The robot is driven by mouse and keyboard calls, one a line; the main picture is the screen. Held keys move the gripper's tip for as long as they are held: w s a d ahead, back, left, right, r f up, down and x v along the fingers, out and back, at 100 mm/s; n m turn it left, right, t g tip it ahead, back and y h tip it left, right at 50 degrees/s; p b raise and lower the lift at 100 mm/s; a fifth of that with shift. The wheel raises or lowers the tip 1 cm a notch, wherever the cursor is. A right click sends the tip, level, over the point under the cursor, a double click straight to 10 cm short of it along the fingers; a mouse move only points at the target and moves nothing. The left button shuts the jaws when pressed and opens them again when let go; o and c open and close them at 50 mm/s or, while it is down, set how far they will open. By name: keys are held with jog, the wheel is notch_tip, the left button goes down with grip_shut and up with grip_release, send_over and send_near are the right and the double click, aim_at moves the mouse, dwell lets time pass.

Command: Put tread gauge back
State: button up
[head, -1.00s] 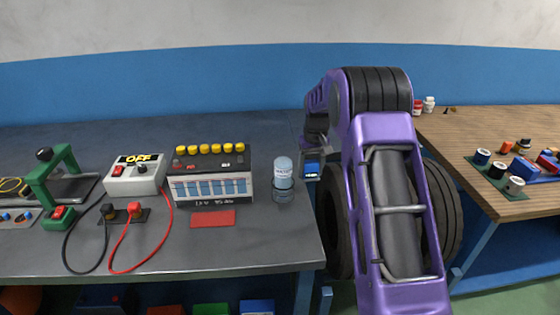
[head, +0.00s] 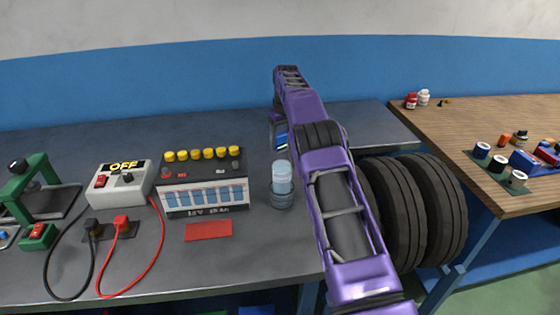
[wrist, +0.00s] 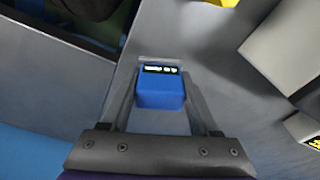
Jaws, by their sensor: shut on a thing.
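The tread gauge, a small blue box with a dark display strip (wrist: 160,88), sits between the two fingers of my gripper (wrist: 163,98) in the wrist view. My gripper is shut on it. In the head view, the blue gauge (head: 281,141) shows only in part, to the left of my purple arm, which hides much of the gripper. It appears above the grey metal bench (head: 245,262), behind the clear water bottle (head: 282,178). I cannot tell its exact height over the bench.
A battery with yellow caps (head: 203,183), a red mat (head: 208,231) and a switch box marked OFF (head: 119,185) with cables stand left of the bottle. Black tyres (head: 420,210) are right of my arm. A wooden table (head: 470,125) holds small parts. The bench's back is mostly clear.

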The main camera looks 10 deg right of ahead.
aim_at(283, 135)
jog(key=shift+f, duration=3.2)
jog(key=shift+f, duration=0.1)
jog(key=o, duration=1.2)
jog(key=r, duration=0.4)
jog(key=s+r, duration=0.1)
jog(key=r, duration=0.7)
jog(key=shift+s+d+r, duration=0.1)
jog(key=shift+s+d, duration=0.1)
jog(key=shift+d, duration=0.05)
